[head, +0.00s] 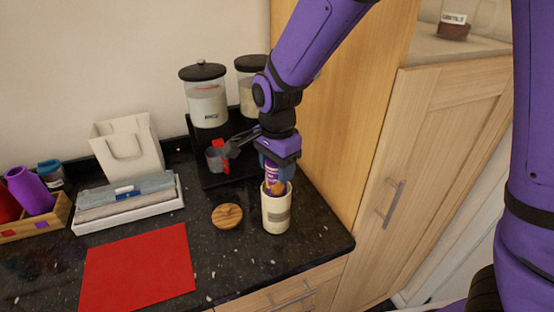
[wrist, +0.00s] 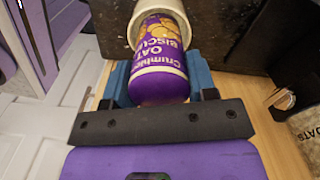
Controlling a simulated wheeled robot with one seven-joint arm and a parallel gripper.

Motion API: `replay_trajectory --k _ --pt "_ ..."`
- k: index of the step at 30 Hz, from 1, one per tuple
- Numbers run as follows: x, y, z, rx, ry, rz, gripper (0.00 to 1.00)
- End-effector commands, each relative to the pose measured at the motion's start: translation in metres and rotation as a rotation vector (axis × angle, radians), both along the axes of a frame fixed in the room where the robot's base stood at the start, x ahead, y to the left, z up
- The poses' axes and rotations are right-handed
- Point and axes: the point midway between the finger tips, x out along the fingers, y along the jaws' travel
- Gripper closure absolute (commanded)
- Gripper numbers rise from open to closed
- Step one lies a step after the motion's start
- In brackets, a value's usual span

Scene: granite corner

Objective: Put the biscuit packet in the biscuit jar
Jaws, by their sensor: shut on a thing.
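The biscuit packet (head: 271,175) is purple with a picture of biscuits. My gripper (head: 277,168) is shut on it, directly above the biscuit jar. In the wrist view the packet (wrist: 159,58) sits between the blue fingers of my gripper (wrist: 158,80), and its far end is inside the jar's mouth. The cream biscuit jar (head: 276,216) stands upright and open on the dark counter near its right front edge; its rim (wrist: 178,8) shows around the packet in the wrist view. The packet's lower end is hidden in the jar. A round wooden lid (head: 227,215) lies on the counter left of the jar.
A red mat (head: 138,268), white tray (head: 127,211), white bag (head: 128,150) and wooden box (head: 38,222) are left. A wooden cabinet (head: 390,150) borders the right.

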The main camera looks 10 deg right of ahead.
Motion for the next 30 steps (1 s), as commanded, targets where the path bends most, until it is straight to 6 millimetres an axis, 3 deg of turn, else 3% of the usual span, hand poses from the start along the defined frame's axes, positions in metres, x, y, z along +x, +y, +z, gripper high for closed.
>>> replay_trajectory --k 15,30 --pt "0.000 0.000 -0.029 0.000 0.000 0.000 0.76" --pt "0.000 0.000 -0.034 0.001 -0.001 0.000 0.76"
